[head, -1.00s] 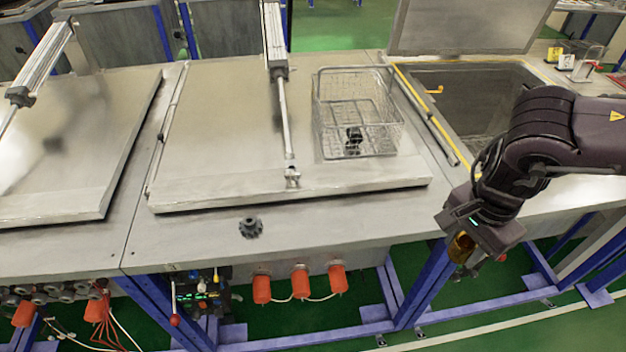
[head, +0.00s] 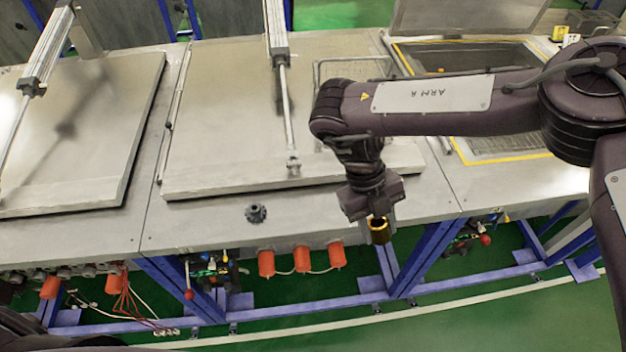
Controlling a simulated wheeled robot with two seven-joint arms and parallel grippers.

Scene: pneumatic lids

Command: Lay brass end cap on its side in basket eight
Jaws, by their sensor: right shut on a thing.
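My right gripper (head: 377,212) is shut on the brass end cap (head: 379,231), a short gold-brown cylinder. It holds the cap pointing down, in front of the bench's front edge. My left gripper is not in view.
A dark knobbed part (head: 256,213) lies on the bench ledge before the middle lid (head: 225,120). A pneumatic cylinder (head: 277,35) stands over that lid, left of the basket. An open tank (head: 480,60) lies to the right.

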